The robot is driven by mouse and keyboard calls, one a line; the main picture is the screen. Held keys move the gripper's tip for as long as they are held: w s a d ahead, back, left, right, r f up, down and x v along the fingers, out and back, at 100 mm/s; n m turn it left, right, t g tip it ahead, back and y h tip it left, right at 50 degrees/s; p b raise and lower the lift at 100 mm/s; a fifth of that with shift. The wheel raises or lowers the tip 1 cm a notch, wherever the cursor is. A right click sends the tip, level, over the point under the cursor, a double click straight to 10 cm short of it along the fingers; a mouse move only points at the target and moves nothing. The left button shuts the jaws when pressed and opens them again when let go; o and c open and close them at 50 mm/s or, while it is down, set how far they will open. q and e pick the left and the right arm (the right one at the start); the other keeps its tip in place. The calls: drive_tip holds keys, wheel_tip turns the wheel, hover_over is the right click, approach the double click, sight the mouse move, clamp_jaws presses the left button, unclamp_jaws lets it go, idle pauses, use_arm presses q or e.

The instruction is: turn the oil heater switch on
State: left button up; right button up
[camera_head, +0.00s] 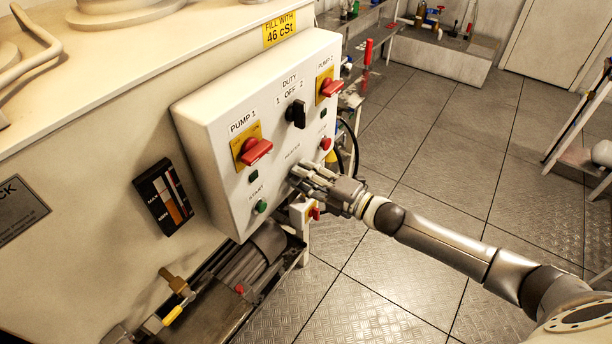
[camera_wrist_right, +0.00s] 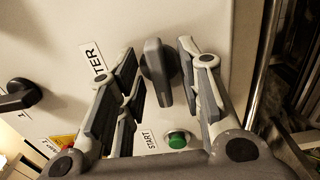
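The heater switch (camera_wrist_right: 158,68) is a dark grey rotary knob on the white control panel (camera_head: 208,125). In the right wrist view it stands beside a partly hidden label ending in "TER". My right gripper (camera_head: 300,180) is at the lower right of the panel in the head view and hides the knob there. In the right wrist view my right gripper (camera_wrist_right: 158,75) is open, with one finger on each side of the knob. Gaps show between the knob and both fingers. My left gripper is in neither view.
Red pump switches (camera_head: 256,151) (camera_head: 332,89), a black duty knob (camera_head: 297,114), a red button (camera_head: 325,143) and a green start button (camera_head: 261,207) surround the work area. The green button (camera_wrist_right: 178,139) is close to my right finger. Open tiled floor (camera_head: 420,150) lies right of the panel.

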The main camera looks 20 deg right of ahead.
clamp_jaws()
drive_tip(key=shift+f+m+p, duration=0.1)
drive_tip(key=shift+m+p, duration=0.85)
drive_tip(key=shift+m, duration=8.05)
unclamp_jaws()
